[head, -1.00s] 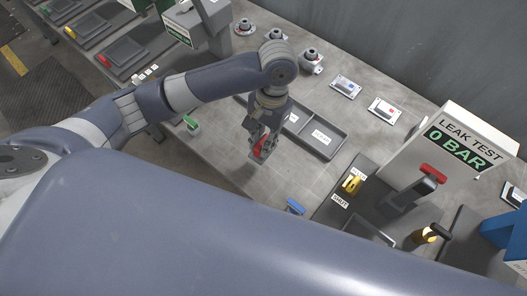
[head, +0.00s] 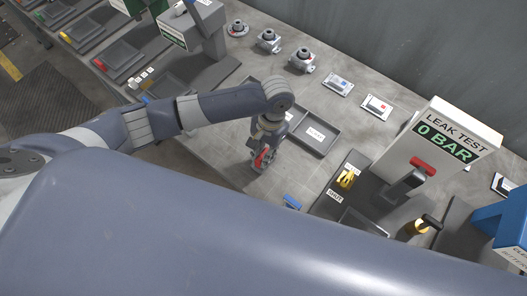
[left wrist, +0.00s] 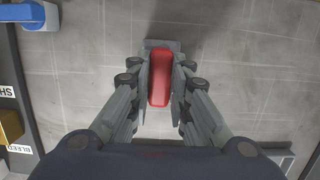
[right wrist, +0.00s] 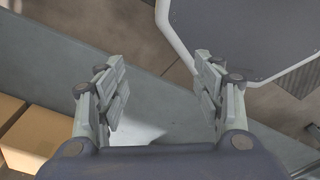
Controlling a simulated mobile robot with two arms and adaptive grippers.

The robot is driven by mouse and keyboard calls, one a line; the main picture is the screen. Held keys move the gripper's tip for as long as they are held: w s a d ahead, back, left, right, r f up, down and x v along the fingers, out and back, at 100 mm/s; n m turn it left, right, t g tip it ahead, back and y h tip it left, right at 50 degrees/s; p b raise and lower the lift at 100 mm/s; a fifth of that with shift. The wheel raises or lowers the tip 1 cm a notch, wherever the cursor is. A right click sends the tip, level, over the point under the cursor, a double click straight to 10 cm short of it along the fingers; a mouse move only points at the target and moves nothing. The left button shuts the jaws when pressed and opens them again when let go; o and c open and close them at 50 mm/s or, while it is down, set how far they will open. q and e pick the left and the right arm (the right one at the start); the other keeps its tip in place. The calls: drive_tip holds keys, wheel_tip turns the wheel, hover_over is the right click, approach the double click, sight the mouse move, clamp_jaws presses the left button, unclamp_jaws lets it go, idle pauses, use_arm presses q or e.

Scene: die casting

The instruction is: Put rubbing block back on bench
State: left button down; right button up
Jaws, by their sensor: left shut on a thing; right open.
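The rubbing block has a red grip and a grey base. It is between the fingers of my left gripper (head: 258,163), over the grey bench (head: 222,140). In the left wrist view the red grip of the rubbing block (left wrist: 160,78) lies lengthwise between both fingers of the left gripper (left wrist: 160,90), which are shut on it. The block is low over a clear part of the bench top; I cannot tell whether its base touches. My right gripper (right wrist: 163,98) is open and empty in the right wrist view, and is not seen in the head view.
A dark divided tray (head: 317,136) lies just right of the left gripper. A blue-handled item (head: 291,202) and yellow part (head: 346,179) are nearer the leak test box (head: 437,140). Several metal castings (head: 302,60) stand along the back. Cardboard boxes (right wrist: 47,135) show in the right wrist view.

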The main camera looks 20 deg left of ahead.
use_arm(q)
drive_tip(key=shift+f, duration=0.1)
drive_tip(key=c, duration=1.6)
unclamp_jaws()
drive_tip(key=shift+o, duration=0.6)
use_arm(e)
drive_tip(key=shift+s+d, duration=0.2)
drive_tip(key=shift+s, duration=0.4)
drive_tip(key=shift+d, duration=0.1)
use_arm(q)
drive_tip(key=a+b+v, duration=0.1)
drive_tip(key=b+v, duration=0.1)
drive_tip(key=v, duration=1)
drive_tip(key=shift+d, duration=0.55)
use_arm(e)
drive_tip(key=shift+w+f, duration=0.15)
drive_tip(key=shift+f, duration=0.9)
drive_tip(key=shift+a, duration=0.2)
